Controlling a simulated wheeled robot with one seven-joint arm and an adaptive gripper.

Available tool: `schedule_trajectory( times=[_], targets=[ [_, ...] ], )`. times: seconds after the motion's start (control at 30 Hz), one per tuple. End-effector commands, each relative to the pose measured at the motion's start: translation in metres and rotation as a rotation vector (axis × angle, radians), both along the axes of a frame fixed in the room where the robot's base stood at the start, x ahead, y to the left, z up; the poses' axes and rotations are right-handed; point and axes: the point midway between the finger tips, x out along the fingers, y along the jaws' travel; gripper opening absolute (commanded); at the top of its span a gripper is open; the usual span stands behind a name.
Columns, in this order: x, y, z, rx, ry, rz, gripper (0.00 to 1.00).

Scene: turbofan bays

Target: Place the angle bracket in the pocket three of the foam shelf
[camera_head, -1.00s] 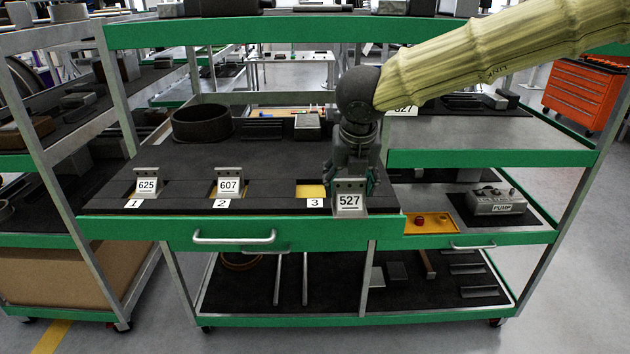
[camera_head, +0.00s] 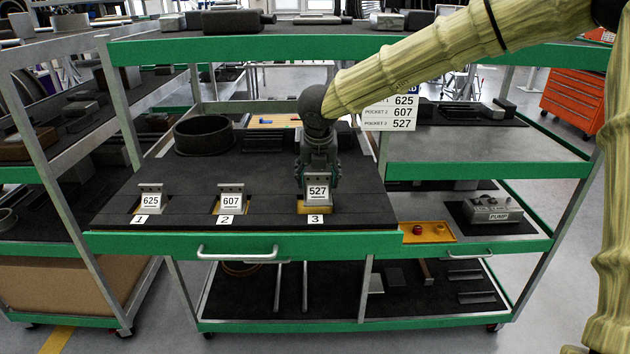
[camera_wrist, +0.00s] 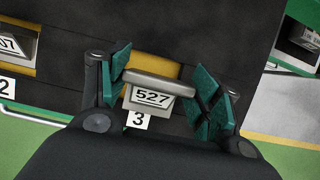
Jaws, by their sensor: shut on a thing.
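The angle bracket marked 527 (camera_head: 317,193) is at pocket three (camera_head: 303,208) of the foam shelf (camera_head: 265,213), above the label 3. Yellow pocket floor shows around its lower part. My gripper (camera_head: 317,175) is shut on the bracket from above. In the wrist view, the bracket (camera_wrist: 152,96) is between the green finger pads (camera_wrist: 165,85), with yellow pocket floor behind it. I cannot tell whether its base touches the pocket floor. Brackets 625 (camera_head: 151,200) and 607 (camera_head: 231,201) stand in pockets one and two.
A black ring (camera_head: 203,134) lies at the back left of the foam. A sign (camera_head: 391,112) lists 625, 607 and 527 for the pockets. A yellow tray (camera_head: 427,232) and a pump block (camera_head: 485,208) are on the right. The upper green-edged shelf (camera_head: 250,47) is overhead.

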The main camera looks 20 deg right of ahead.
Motion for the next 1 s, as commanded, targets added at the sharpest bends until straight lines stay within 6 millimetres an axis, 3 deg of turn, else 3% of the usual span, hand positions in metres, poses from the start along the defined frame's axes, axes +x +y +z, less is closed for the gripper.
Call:
schedule_trajectory(
  times=[0.3,0.6,0.97,1.0],
  targets=[
    [0.016,0.004,0.0,-0.001,0.0,0.0,0.35],
    [0.015,0.002,-0.036,-0.001,0.0,0.0,0.35],
    [0.015,0.003,-0.04,0.0,0.0,-0.001,0.35],
    [0.015,0.003,-0.04,0.0,0.0,-0.001,0.67]
  ],
)
